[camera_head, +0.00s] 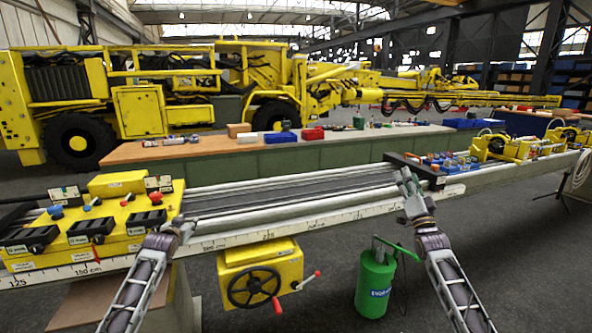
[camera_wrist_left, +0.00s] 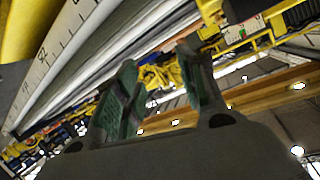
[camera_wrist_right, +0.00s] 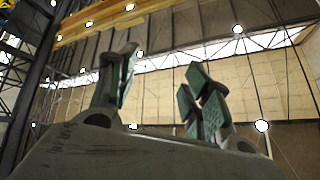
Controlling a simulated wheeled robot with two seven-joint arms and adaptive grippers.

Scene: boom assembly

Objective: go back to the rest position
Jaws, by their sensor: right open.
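My left gripper (camera_head: 181,228) is in front of the boom's ruled front edge, just right of the yellow control panel (camera_head: 100,212). In the left wrist view my left gripper (camera_wrist_left: 160,90) has its green-padded fingers apart with nothing between them. My right gripper (camera_head: 408,182) is raised at the right part of the boom (camera_head: 300,205), its fingers pointing up. In the right wrist view my right gripper (camera_wrist_right: 160,88) is open and empty, with the hall's roof and wall behind it.
A yellow box with a black handwheel (camera_head: 254,288) hangs under the boom. A green canister (camera_head: 375,283) stands on the floor. A long workbench (camera_head: 300,150) with small items runs behind, before a large yellow machine (camera_head: 150,100). Floor is clear between handwheel box and canister.

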